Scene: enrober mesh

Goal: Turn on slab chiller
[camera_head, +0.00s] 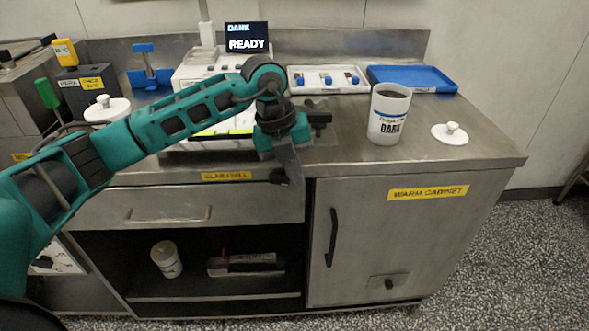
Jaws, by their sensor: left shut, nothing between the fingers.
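A yellow label (227,176), apparently reading "SLAB CHILL", sits on the counter's front edge above a metal drawer front (170,208) with a bar handle. A small dark part shows at that edge right of the label, beside my fingertips; I cannot tell whether it is a switch or part of my gripper. My left gripper (291,178) points down in front of the counter edge, shut and empty. Whether it touches the edge is unclear. My left arm crosses the counter and hides part of the white machine (190,75) behind it. My right gripper is not in view.
A display (247,38) reads "READY". A "DARK" tub (389,114), a white lid (450,133), a blue tray (413,78) and a white tray (330,79) stand on the counter. Below are the warm cabinet door (420,240) and an open shelf (215,297). Front right counter is clear.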

